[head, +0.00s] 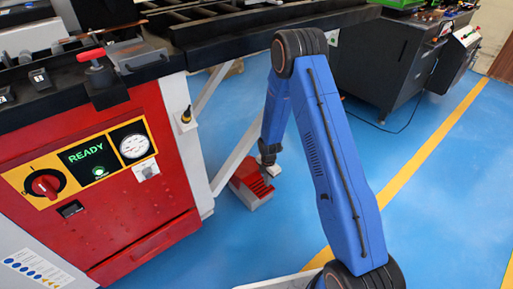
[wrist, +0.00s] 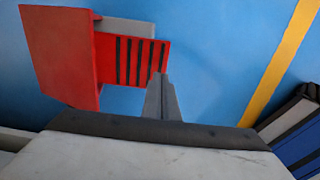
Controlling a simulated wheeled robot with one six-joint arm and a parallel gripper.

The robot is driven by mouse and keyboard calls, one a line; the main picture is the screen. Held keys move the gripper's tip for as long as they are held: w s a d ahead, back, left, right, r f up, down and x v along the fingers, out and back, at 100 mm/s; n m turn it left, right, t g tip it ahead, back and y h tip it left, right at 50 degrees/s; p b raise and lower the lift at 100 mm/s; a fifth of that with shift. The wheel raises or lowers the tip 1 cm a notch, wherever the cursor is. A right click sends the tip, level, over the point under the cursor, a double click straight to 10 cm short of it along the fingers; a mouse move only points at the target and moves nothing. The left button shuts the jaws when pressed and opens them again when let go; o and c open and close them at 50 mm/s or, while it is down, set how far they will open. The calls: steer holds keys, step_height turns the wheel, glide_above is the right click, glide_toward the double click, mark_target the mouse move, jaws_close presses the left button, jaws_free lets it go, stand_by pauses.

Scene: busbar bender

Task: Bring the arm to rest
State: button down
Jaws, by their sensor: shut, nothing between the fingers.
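My gripper (head: 270,169) hangs low at the end of my blue arm, which is bent in an upside-down V in front of the machine. In the wrist view its two fingers (wrist: 162,80) are together with nothing between them. A red foot pedal (head: 250,190) on a grey base stands on the floor close by the gripper. In the wrist view the pedal (wrist: 62,55) and its black-ribbed plate lie just beyond the fingertips. I cannot tell whether the fingers touch the plate.
The red busbar bender cabinet (head: 110,185) stands at the left, with its display reading READY, a red rotary knob (head: 46,184) and a round gauge (head: 134,146). A dark bench (head: 385,65) stands at the back right. The blue floor with a yellow line (head: 425,150) is clear at the right.

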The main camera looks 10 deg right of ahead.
steer(key=s+d+r+m+t, duration=0.1)
steer(key=s+r+m, duration=0.25)
steer(key=r, duration=0.85)
steer(key=s+d+r+m, duration=0.2)
steer(key=s+r+m, duration=0.15)
steer(key=r, duration=0.85)
steer(key=s+d+r+m+t, duration=0.1)
steer(key=s+r+m, duration=0.25)
steer(key=r, duration=0.85)
steer(key=s+d+r+m+t, duration=0.15)
steer(key=s+r+m, duration=0.45)
steer(key=s+r, duration=0.6)
steer(key=s+d+r+m, duration=0.1)
steer(key=s+r+m, duration=0.1)
steer(key=s, duration=0.6)
steer(key=s+d+r+m+t, duration=0.1)
steer(key=s+m, duration=0.4)
steer(key=s, duration=0.3)
steer(key=shift+s+r, duration=0.3)
steer(key=shift+r, duration=0.1)
